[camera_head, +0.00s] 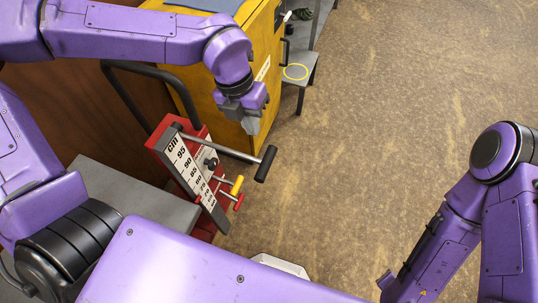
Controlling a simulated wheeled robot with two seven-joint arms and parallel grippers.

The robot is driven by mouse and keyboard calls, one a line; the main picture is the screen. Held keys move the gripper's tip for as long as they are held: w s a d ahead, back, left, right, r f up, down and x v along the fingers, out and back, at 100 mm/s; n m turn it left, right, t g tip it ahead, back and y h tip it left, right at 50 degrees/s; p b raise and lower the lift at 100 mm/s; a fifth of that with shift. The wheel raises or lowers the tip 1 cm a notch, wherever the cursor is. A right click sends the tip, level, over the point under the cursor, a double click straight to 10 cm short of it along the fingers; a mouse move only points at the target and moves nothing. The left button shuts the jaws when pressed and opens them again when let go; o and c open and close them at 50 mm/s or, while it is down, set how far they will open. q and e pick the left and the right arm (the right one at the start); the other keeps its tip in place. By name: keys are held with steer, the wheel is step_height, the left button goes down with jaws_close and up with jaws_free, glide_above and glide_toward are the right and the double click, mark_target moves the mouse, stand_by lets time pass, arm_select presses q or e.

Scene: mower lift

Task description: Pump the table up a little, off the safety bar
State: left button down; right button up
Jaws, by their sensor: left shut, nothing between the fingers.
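A red lift column (162,135) with a white cm scale (187,165) stands left of centre. A grey pump lever with a black grip (265,164) sticks out from it to the right. Below the lever are a small yellow handle (237,185) and a small red handle (239,202). My left gripper (250,125) is shut and empty, above the lever in the picture and apart from the black grip. A flat grey surface (165,207), possibly the lift table, lies left of the column, partly hidden by my arm. I cannot make out the safety bar. My right gripper does not show.
A yellow cabinet (262,62) stands behind the column, close to my left gripper. A black tubular frame (150,70) rises by the column. A grey stool or step (300,72) with a yellow ring stands beyond. The brown floor (390,120) on the right is clear.

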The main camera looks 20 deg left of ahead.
mark_target(265, 162)
arm_select(q)
steer(key=f, duration=0.4)
steer(key=d+f, duration=0.1)
steer(key=f, duration=0.3)
steer(key=d+f, duration=0.1)
steer(key=f, duration=0.3)
steer(key=shift+d+f+p, duration=0.2)
steer(key=shift+f+p, duration=0.1)
